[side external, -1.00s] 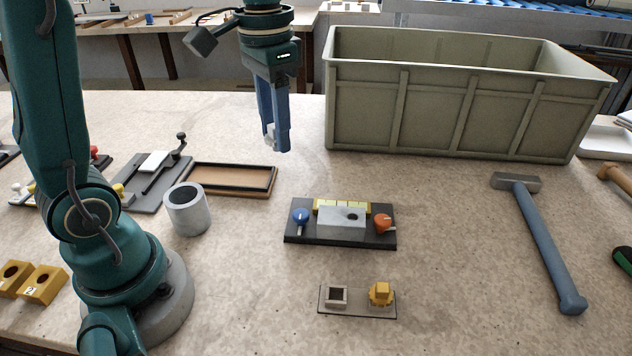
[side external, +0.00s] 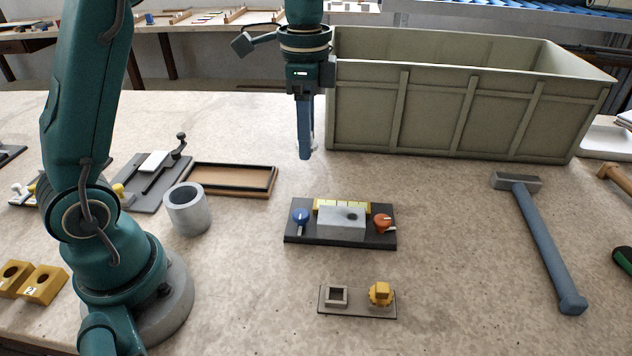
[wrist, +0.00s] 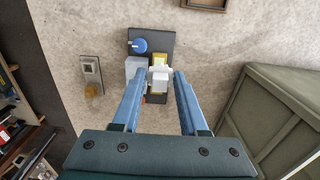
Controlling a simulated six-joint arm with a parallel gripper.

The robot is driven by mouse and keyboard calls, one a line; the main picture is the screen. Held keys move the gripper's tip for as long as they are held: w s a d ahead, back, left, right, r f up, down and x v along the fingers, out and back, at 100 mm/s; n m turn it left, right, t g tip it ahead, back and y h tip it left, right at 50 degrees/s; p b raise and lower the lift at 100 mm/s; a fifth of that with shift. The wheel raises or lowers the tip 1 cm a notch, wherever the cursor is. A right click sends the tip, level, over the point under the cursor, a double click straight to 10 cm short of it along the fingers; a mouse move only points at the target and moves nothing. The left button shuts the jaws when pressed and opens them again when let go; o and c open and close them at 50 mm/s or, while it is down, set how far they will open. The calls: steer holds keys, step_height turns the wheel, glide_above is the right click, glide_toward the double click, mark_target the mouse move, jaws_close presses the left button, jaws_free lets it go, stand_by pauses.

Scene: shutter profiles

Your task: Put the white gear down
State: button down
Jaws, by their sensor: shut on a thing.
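My gripper (side external: 305,152) is shut on the white gear (wrist: 160,77), which shows between the fingertips in the wrist view (wrist: 159,84). The side view shows only a sliver of white beside the fingers, so the gear's shape is mostly hidden there. My gripper points down and appears to be above the table, beyond the dark fixture plate (side external: 292,237). That plate carries a blue knob (side external: 301,216), a grey block with a hole (side external: 338,226), an orange knob (side external: 383,221) and a yellow strip (side external: 325,204).
A large grey-green crate (side external: 440,115) stands close on the right. A small plate (side external: 357,308) with a square socket and a yellow piece lies in front. A grey cylinder (side external: 187,212), a shallow tray (side external: 232,191) and a hammer (side external: 545,245) lie around. Bare table surrounds the fixture.

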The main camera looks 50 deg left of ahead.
steer(key=d+f, duration=0.1)
steer(key=d, duration=0.2)
steer(key=w+d+f, duration=0.1)
steer(key=d+f, duration=0.1)
steer(key=d, duration=0.1)
steer(key=w+d+f, duration=0.1)
steer(key=d+f, duration=0.1)
steer(key=shift+w+d+f, duration=0.1)
steer(key=shift+d+f, duration=0.15)
steer(key=shift+d, duration=0.15)
steer(key=shift+f, duration=2.1)
